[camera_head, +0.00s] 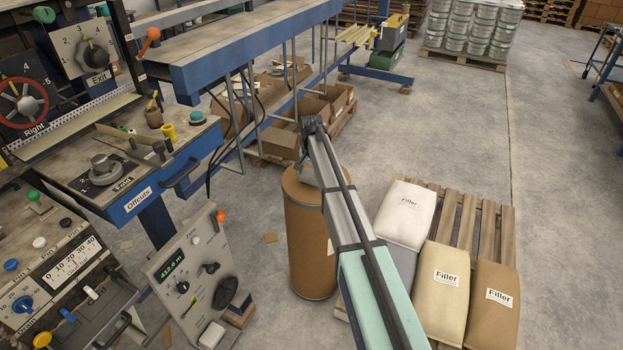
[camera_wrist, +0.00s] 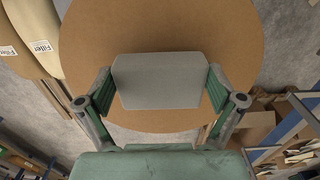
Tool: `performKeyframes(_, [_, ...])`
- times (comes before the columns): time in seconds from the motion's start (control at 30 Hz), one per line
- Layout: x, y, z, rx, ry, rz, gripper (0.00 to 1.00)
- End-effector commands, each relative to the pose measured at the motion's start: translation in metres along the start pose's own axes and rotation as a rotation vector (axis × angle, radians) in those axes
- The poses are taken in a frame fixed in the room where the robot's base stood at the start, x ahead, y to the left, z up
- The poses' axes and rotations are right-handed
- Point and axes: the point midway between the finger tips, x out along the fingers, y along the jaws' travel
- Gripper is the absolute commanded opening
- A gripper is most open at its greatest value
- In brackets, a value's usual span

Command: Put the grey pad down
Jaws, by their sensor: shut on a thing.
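The grey pad (camera_wrist: 157,82) is a flat, light grey rounded block in the wrist view. My gripper (camera_wrist: 159,92) is shut on it, with one green-and-grey finger at each side edge. The pad is in front of the round brown top of a drum (camera_wrist: 160,30), which fills much of that view. I cannot tell whether the pad touches the drum top. In the head view my arm reaches across the brown drum (camera_head: 306,250) and hides part of its top.
A pallet (camera_head: 489,222) with several filler bags, one pale bag (camera_head: 406,212) among them, stands right of the drum. A control box (camera_head: 195,275) stands left of it. Cardboard boxes (camera_head: 280,142) lie behind, under a blue-framed bench (camera_head: 260,62). Open floor lies at the right.

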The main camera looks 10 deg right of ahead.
Motion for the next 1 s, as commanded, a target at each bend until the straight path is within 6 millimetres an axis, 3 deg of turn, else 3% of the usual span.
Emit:
performKeyframes(0.13, [0.013, 0.0, 0.0, 0.0, 0.0, 0.0, 0.57])
performKeyframes(0.5, [0.017, 0.0, 0.0, 0.0, 0.0, 0.0, 0.57])
performKeyframes(0.53, [0.016, 0.0, 0.0, 0.0, 0.001, 0.0, 1.0])
performKeyframes(1.0, [0.009, 0.0, 0.0, 0.0, 0.002, -0.001, 1.0])
